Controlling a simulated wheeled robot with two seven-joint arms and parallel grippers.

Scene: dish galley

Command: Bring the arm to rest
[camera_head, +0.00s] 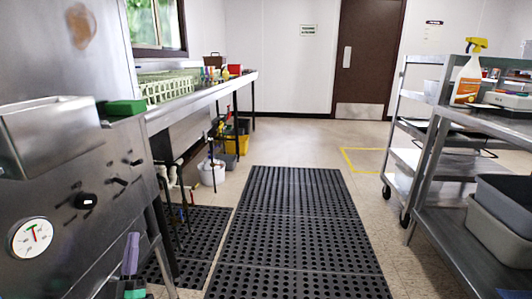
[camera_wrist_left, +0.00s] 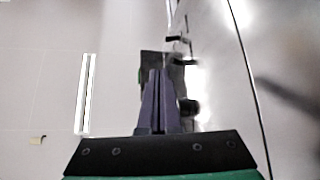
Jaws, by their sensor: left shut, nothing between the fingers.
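My left gripper (camera_head: 131,241) shows at the bottom left of the head view, with its purple fingers pointing up and its green and black body cut by the lower edge. My right gripper is not in view.
The steel machine (camera_head: 75,255) with knobs and a gauge stands close on the left. A steel counter (camera_head: 205,96) runs behind it. A black perforated mat (camera_head: 290,215) covers clear floor in the middle. A steel cart (camera_head: 425,230) with grey tubs stands at right.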

